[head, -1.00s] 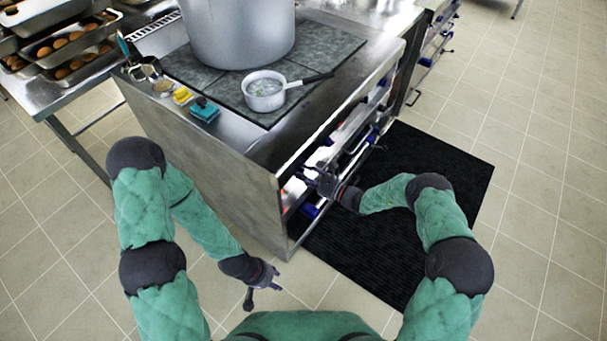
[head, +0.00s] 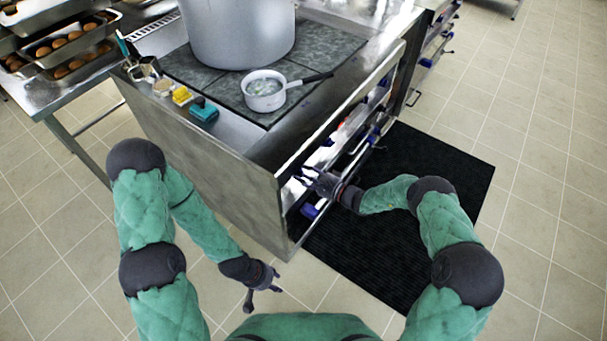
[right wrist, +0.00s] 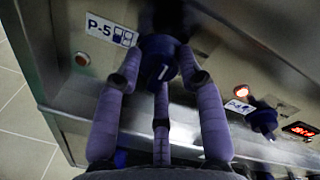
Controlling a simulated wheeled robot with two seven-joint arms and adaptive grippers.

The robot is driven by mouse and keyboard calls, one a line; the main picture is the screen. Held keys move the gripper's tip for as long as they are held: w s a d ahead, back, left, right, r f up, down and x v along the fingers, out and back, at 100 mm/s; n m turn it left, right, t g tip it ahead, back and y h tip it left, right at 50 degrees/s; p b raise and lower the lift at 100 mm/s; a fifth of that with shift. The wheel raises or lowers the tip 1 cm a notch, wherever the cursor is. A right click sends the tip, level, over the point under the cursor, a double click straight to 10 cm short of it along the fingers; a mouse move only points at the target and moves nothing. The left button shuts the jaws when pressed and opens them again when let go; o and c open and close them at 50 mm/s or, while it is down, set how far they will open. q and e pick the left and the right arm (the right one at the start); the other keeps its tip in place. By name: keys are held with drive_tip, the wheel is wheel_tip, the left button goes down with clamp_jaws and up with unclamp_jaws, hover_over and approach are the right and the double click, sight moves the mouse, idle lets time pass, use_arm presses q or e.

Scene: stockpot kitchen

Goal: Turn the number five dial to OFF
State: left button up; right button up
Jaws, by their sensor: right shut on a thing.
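The number five dial (right wrist: 160,58) is dark blue with a white mark and sits by the P-5 label (right wrist: 111,29) on the steel front panel. In the right wrist view, the fingers of my right gripper (right wrist: 158,75) are closed around it, one on each side and one below. In the head view my right gripper (head: 318,184) is at the near end of the stove front; the dial is hidden there. The OFF marking is not readable. My left gripper (head: 263,289) hangs open and empty over the floor, away from the stove.
In the right wrist view, a small lamp (right wrist: 82,59) left of the dial looks dark. Another lamp (right wrist: 241,91) glows orange above a neighbouring dial (right wrist: 263,120), beside a red display (right wrist: 299,130). A stockpot (head: 238,35) and a saucepan (head: 264,92) stand on the stove.

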drive_tip(key=shift+r, duration=0.2)
idle(0.3)
drive_tip(key=o, duration=1.1)
drive_tip(key=shift+a, duration=0.1)
drive_tip(key=shift+o, duration=0.3)
drive_tip(key=shift+f, duration=0.1)
drive_tip(key=v, duration=1.2)
drive_tip(key=shift+s+f, duration=0.1)
drive_tip(key=shift+f, duration=0.05)
